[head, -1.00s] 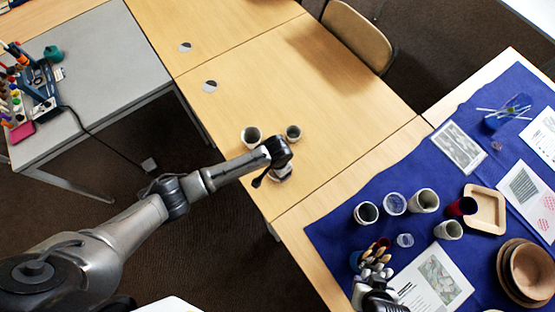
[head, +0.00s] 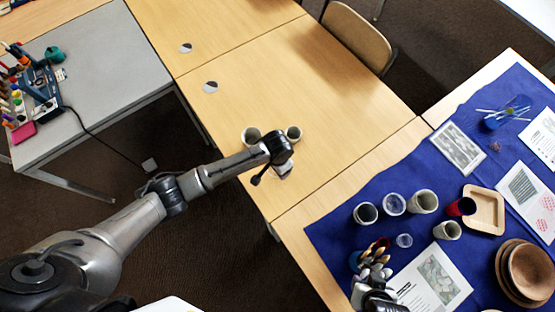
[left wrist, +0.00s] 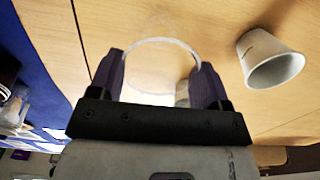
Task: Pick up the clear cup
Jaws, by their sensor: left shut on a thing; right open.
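A clear cup (left wrist: 163,48) stands out faintly between the fingers of my left gripper (left wrist: 163,78) in the left wrist view. The gripper is shut on it, and its bright rim shows near the fingertips. In the head view my left gripper (head: 281,168) is over the near part of the wooden table, and the clear cup cannot be made out there. My right gripper (head: 374,280) is open at the bottom, close to a holder of brushes or sticks.
The blue cloth (head: 330,235) carries several cups, a wooden tray (head: 487,205), stacked bowls (head: 530,268) and printed sheets. The table's far part is mostly clear.

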